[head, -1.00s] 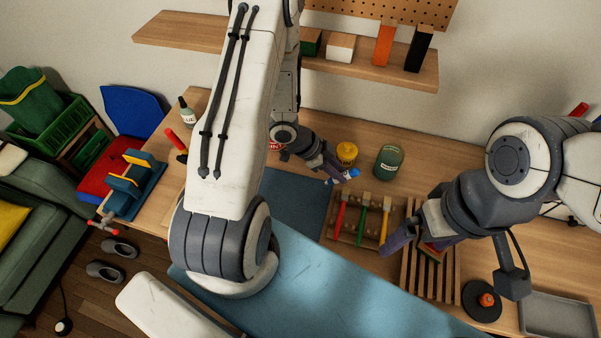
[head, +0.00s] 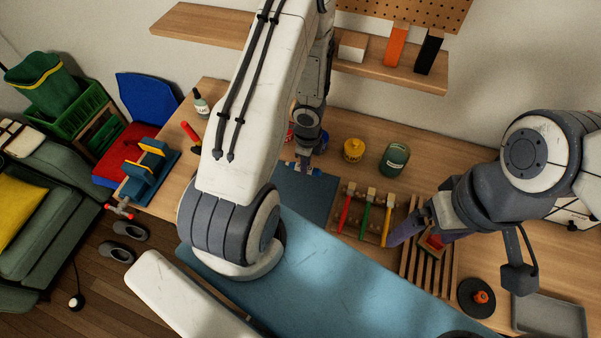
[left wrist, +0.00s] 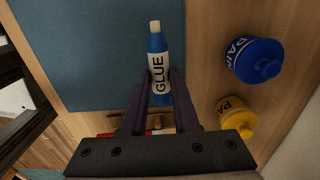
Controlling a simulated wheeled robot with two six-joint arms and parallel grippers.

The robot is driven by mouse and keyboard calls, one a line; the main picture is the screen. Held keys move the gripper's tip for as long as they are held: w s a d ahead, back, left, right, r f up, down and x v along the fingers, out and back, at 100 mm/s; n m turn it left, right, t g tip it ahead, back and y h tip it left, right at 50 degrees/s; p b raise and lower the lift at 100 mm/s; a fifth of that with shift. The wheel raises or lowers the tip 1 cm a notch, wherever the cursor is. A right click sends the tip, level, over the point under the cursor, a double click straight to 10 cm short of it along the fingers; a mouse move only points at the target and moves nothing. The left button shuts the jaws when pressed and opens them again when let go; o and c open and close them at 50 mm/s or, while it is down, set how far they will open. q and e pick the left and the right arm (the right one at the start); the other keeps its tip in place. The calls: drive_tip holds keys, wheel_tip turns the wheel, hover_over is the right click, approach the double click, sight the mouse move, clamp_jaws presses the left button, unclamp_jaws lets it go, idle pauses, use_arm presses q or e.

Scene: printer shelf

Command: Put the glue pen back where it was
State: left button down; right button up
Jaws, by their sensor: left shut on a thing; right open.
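The glue pen (left wrist: 157,68) has a blue body, a white label reading GLUE and a pale tip. In the left wrist view it lies between the two fingers of my left gripper (left wrist: 160,82), which is shut on it. In the head view my left gripper (head: 305,168) is low at the far edge of the dark blue mat (head: 303,194); the pen there is mostly hidden. I cannot tell whether the pen touches the surface. My right gripper (head: 420,241) is open over the slatted wooden rack (head: 428,275), around or beside a small red block (head: 436,240).
A yellow paint jar (head: 353,151) and a green jar (head: 395,160) stand right of my left gripper. A blue paint jar (left wrist: 255,60) shows in the wrist view. A brush holder (head: 347,229) stands nearer. A grey tray (head: 550,319) is far right.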

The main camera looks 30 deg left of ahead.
sight(301, 177)
use_arm(q)
drive_tip(key=shift+a+f, duration=0.45)
drive_tip(key=shift+a, duration=0.4)
wheel_tip(301, 177, down, 4)
drive_tip(key=b, duration=0.4)
drive_tip(key=shift+f, duration=0.15)
drive_tip(key=c, duration=0.7)
unclamp_jaws()
drive_tip(key=shift+o, duration=0.2)
wheel_tip(301, 177, up, 12)
drive_tip(key=p, duration=1.2)
drive_tip(key=shift+w, duration=0.1)
drive_tip(key=shift+r, duration=0.2)
